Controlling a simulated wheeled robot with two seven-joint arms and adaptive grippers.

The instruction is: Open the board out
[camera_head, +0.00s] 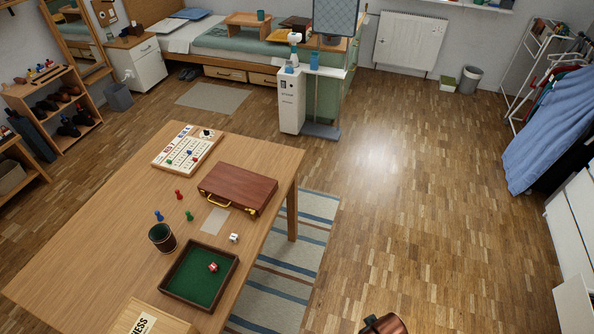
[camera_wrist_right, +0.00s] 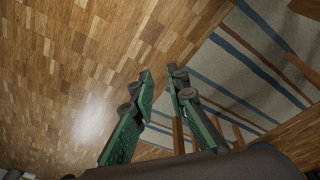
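The board is a closed, reddish-brown folding case (camera_head: 237,187) with a brass handle on its near side. It lies flat on the wooden table (camera_head: 120,215), near the table's right edge. My right gripper (camera_wrist_right: 160,76) shows in the right wrist view with its green-padded fingers apart and nothing between them. It is over the floor and striped rug, and the board is not in that view. A dark and copper-coloured part at the bottom of the head view seems to be my right arm. My left gripper is in neither view.
A game board with counters (camera_head: 187,148) lies behind the case. Nearer are several coloured pawns (camera_head: 178,195), a dark dice cup (camera_head: 162,238), a white die (camera_head: 234,238), a green-lined tray (camera_head: 172,290) with a red die, and a wooden chess box (camera_head: 125,320). Floor right of the table is clear.

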